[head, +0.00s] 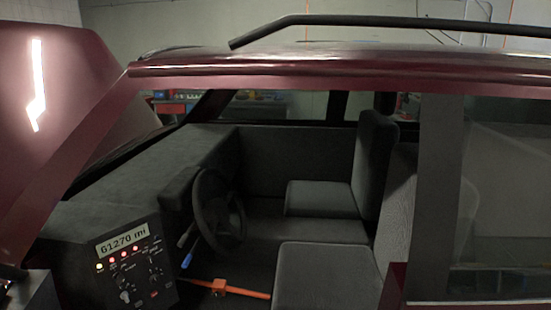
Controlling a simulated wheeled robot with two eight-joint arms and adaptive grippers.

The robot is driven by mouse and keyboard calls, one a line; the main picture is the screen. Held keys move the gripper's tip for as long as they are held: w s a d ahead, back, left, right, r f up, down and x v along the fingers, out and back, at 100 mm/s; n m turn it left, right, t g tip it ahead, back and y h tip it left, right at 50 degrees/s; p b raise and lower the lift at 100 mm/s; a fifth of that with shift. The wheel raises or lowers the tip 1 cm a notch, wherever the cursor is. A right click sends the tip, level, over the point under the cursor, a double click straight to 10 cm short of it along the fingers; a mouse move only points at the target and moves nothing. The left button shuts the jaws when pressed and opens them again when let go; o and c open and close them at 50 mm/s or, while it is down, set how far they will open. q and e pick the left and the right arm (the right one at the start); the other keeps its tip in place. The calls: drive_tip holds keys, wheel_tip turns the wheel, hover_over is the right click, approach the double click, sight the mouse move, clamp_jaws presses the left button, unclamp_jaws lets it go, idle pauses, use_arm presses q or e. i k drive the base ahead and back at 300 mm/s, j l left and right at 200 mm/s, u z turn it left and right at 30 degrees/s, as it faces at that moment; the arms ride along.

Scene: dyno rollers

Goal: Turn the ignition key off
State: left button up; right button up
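A dark dashboard panel (142,262) stands at the lower left inside the red car. Small controls and labels sit under the lights, too small to read. A light grey control (125,296) is at the panel's lower left; I cannot tell whether it is the ignition key or how it is turned. No gripper fingers show. A dark shape at the lower left edge may be part of my arm.
The steering wheel (214,209) is right of the panel. Dark seats (325,275) fill the right. The red roof edge (330,83) and door pillar (432,200) frame the opening.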

sight(118, 277)
drive_tip(key=u, duration=1.3)
